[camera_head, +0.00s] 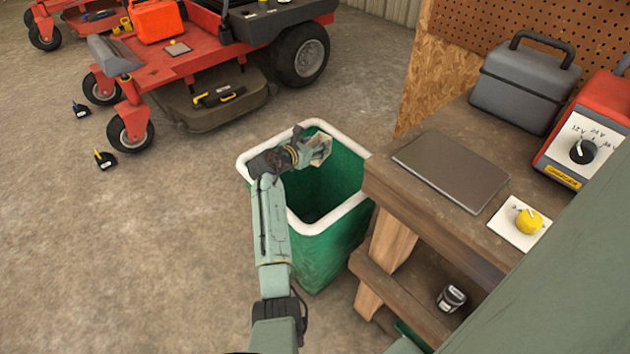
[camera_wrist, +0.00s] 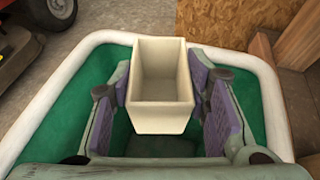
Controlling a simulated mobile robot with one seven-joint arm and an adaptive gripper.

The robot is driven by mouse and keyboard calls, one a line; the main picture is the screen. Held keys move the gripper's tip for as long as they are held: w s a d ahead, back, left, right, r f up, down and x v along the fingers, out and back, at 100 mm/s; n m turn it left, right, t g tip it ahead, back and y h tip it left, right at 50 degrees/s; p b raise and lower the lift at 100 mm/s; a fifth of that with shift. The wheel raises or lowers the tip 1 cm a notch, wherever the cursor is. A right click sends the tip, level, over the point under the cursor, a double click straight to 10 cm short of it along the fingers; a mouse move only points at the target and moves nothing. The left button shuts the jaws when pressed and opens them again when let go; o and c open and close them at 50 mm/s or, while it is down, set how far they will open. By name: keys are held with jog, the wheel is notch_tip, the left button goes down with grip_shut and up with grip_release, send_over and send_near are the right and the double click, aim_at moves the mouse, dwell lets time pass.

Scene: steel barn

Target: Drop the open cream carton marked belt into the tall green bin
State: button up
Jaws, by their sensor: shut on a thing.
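The tall green bin (camera_head: 331,262) with a white rim stands on the floor beside the workbench. My gripper (camera_head: 312,150) is over the bin's opening. It is shut on the open cream carton (camera_head: 319,151), which sits between the purple finger pads in the wrist view (camera_wrist: 161,89). The carton's open top faces the wrist camera and it looks empty inside. The belt marking does not show in either view. The white rim (camera_wrist: 94,40) surrounds the carton in the wrist view, with green inner walls below.
The wooden workbench (camera_head: 395,200) stands close on the bin's right, holding a flat grey laptop-like slab (camera_head: 452,168), a grey toolbox (camera_head: 524,85) and a red charger-like box (camera_head: 590,135). A red mower (camera_head: 215,45) stands behind. The floor at left is mostly clear.

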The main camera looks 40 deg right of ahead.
jog(key=o, duration=1)
jog(key=v, duration=1.2)
jog(key=shift+w, duration=0.1)
